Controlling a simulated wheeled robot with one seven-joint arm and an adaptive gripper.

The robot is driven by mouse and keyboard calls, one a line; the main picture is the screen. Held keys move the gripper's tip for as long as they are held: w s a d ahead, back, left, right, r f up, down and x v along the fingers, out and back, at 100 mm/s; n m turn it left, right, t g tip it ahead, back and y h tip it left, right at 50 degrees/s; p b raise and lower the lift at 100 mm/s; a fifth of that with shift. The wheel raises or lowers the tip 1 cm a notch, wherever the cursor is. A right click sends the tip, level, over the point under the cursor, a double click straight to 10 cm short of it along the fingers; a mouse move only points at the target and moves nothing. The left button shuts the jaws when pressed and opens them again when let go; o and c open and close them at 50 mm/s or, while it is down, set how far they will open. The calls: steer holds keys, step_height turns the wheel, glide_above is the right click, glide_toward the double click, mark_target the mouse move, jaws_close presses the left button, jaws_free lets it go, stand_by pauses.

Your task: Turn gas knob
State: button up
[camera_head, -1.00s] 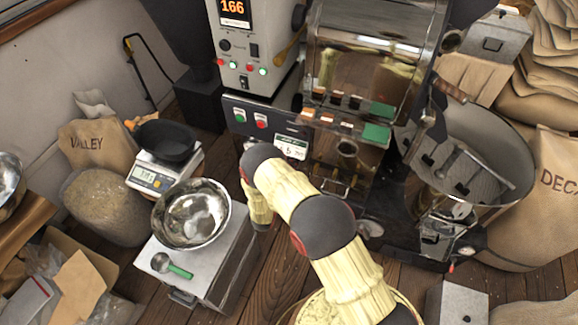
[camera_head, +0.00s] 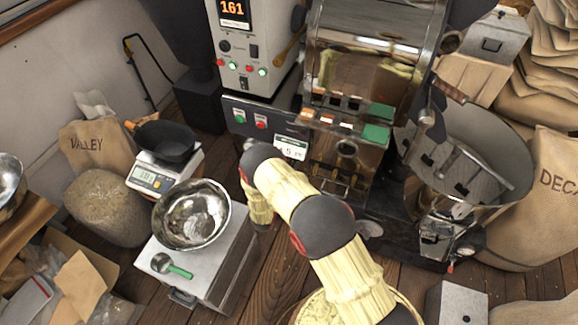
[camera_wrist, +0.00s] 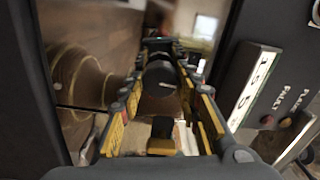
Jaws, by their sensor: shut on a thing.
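The gas knob (camera_wrist: 160,78) shows in the wrist view as a dark round knob with a pale mark on its face. My gripper (camera_wrist: 160,90) has its yellow-and-black fingers on both sides of the knob and is shut on it. In the head view my arm hides the gripper and the knob. The knob sits by the roaster's lower front panel, near a small white display (camera_head: 291,148). That display also shows in the wrist view (camera_wrist: 254,88), to the right of the fingers.
The roaster control panel (camera_head: 245,45) reads 161. A metal bowl (camera_head: 192,214) and a green-handled scoop (camera_head: 172,267) rest on a grey box left of my arm. A scale (camera_head: 150,178) holds a black pan. The cooling bin (camera_head: 490,130) stands at the right.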

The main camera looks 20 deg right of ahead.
steer(key=shift+n, duration=0.5)
steer(key=o, duration=1.2)
steer(key=shift+c, duration=0.2)
steer(key=v, duration=1.2)
